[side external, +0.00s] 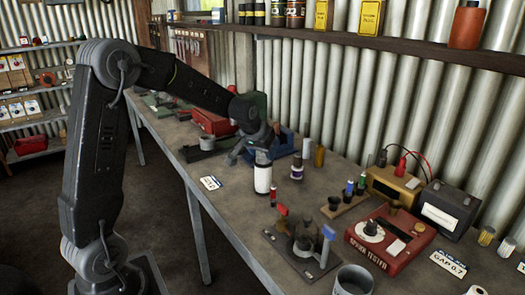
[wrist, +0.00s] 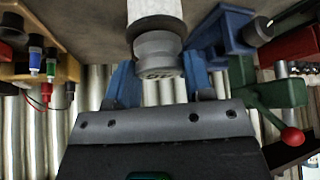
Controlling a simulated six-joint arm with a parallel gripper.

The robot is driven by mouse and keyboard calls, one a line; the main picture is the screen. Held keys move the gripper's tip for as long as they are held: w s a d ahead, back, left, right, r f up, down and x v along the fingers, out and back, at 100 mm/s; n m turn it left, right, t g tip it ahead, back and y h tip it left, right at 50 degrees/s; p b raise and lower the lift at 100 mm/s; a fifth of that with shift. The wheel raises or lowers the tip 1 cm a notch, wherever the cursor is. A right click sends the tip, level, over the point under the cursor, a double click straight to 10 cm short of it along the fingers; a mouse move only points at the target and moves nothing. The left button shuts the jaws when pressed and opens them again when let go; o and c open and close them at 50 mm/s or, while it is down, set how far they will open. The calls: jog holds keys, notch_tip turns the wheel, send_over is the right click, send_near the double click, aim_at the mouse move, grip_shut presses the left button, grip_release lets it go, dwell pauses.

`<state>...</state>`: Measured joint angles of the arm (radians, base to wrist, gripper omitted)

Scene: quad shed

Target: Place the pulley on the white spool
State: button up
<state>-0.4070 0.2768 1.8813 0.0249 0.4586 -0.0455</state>
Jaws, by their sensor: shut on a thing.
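My gripper (side external: 256,142) is shut on the grey grooved pulley (wrist: 158,52), which sits between its blue fingers (wrist: 160,72) in the wrist view. In the side view the grey pulley (side external: 262,157) shows just below the fingers. The white spool (side external: 263,180) stands upright on the bench directly under it. In the wrist view the spool (wrist: 154,10) is at the top edge, in line with the pulley. The pulley looks in line with the spool's top and very close to it; I cannot tell whether they touch.
A small dark bottle (side external: 297,168) and a red-topped stick (side external: 273,194) stand near the spool. A blue vise-like tool (side external: 283,145) is behind. A wooden rack (side external: 345,205), a red tester (side external: 390,242) and a dark fixture (side external: 302,245) lie to the right.

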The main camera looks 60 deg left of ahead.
jog(key=shift+f, duration=0.1)
jog(key=o, duration=1)
jog(key=shift+c, duration=0.2)
jog(key=shift+r, duration=0.35)
jog(key=v, duration=1.1)
jog(key=s+d+f+m+h, duration=0.2)
jog(key=s+d+m, duration=0.3)
jog(key=s+d, duration=1.2)
jog(key=s, duration=0.3)
jog(key=shift+s+d+f+h, duration=0.2)
jog(key=shift+s+h, duration=0.1)
jog(key=shift+s, duration=0.1)
